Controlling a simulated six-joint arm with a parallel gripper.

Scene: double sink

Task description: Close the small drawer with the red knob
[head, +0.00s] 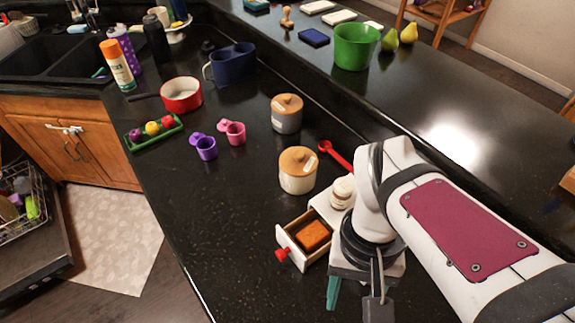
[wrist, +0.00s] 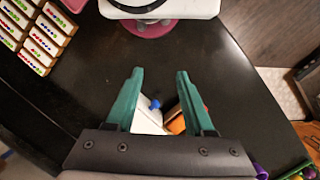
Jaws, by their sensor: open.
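The small drawer with the red knob (head: 282,254) is pulled out of a small white cabinet (head: 320,203) on the black counter. An orange block (head: 313,235) lies inside it. In the wrist view, a white part with a blue knob (wrist: 155,104) shows between my fingers, and an orange-brown part (wrist: 176,125) shows beside it, partly hidden by the right finger. My gripper (wrist: 159,72) is open, with two teal fingers and nothing between the tips. In the head view its teal finger (head: 333,292) is in front of and right of the drawer.
A small jar (head: 342,191) stands on the cabinet. A lidded canister (head: 298,171) and a red spoon (head: 335,154) are just behind. Purple (head: 205,148) and pink cups (head: 234,132) stand farther left. The counter left of the drawer is clear to its front edge.

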